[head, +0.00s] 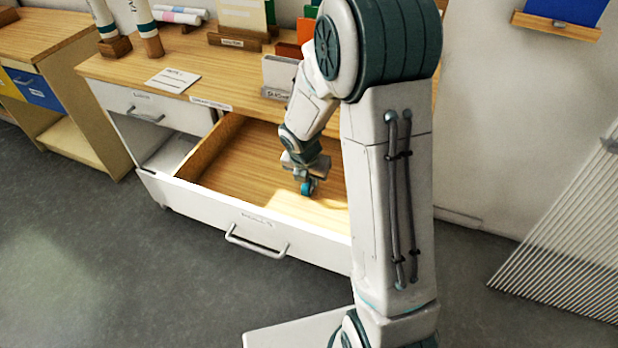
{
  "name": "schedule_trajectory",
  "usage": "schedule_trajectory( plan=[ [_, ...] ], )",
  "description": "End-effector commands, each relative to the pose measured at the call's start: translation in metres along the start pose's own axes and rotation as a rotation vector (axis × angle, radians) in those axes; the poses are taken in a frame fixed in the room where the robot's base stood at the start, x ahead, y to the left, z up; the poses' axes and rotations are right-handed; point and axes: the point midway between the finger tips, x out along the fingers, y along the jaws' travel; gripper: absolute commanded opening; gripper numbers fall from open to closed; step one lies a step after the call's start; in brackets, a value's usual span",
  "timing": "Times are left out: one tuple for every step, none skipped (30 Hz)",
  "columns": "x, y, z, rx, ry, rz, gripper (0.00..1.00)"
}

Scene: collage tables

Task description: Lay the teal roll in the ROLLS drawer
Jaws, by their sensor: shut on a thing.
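The ROLLS drawer (225,222) is pulled wide open below the tabletop, its label and handle on the front face. Its wooden floor (245,175) looks bare where I can see it. My gripper (307,184) points down inside the drawer opening, toward its right side, shut on the small teal roll (307,188). The roll is mostly covered by the fingers, and I cannot tell whether it touches the drawer floor. My arm hides the drawer's right end.
The wooden tabletop (215,88) above holds a note card (173,79), a white card holder (280,75), and upright and lying rolls at the back left. A shut drawer (150,108) is at upper left. A slatted rack (575,240) stands right.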

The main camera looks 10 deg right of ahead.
Motion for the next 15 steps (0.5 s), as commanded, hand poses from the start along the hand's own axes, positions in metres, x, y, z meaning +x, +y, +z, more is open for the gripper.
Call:
schedule_trajectory(
  plan=[
    [0.0022,0.0000,-0.0006,0.000,0.000,0.000,0.00],
    [0.0033,0.0000,-0.0009,0.000,0.000,0.000,0.00],
    [0.0029,0.0000,-0.0007,0.000,0.000,0.000,0.24],
    [0.0024,0.0000,-0.0005,0.000,0.000,0.000,0.32],
    [0.0023,0.0000,-0.0005,0.000,0.000,0.000,0.40],
    [0.0023,0.0000,-0.0006,0.000,0.000,0.000,0.40],
    [0.0023,0.0000,-0.0005,0.000,0.000,0.000,0.40],
    [0.0023,0.0001,-0.0005,0.000,0.000,0.000,0.40],
    [0.0023,0.0000,-0.0005,0.000,0.000,0.000,0.40],
    [0.0023,0.0000,-0.0005,0.000,0.000,0.000,0.40],
    [0.0023,0.0000,-0.0005,0.000,0.000,0.000,0.40],
    [0.0022,0.0000,-0.0005,0.000,0.000,0.000,0.40],
    [0.0017,0.0001,-0.0003,0.000,0.000,0.000,0.40],
    [0.0009,0.0001,-0.0001,0.000,0.000,0.000,0.40],
    [-0.0013,0.0001,0.0005,0.000,0.000,0.000,0.40]
  ],
)
